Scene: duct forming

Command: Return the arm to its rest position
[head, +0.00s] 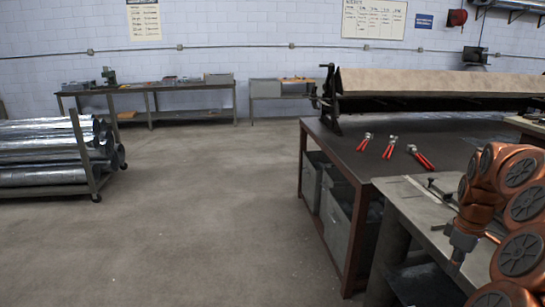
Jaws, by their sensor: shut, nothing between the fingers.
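My copper-coloured arm is folded at the right edge of the head view, with several rounded joints stacked close together. My gripper (458,262) is the small grey end piece, pointing down at the left side of the arm. It is shut and empty. It hangs in front of the grey workbench (408,208) at the lower right, apart from the tools. Part of the arm is cut off by the right edge of the picture.
A dark table (340,150) carries red-handled snips (420,157) and a sheet-metal brake (440,82). A cart of metal ducts (45,155) stands at the left. Benches (150,88) line the back wall. The concrete floor (200,210) between is clear.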

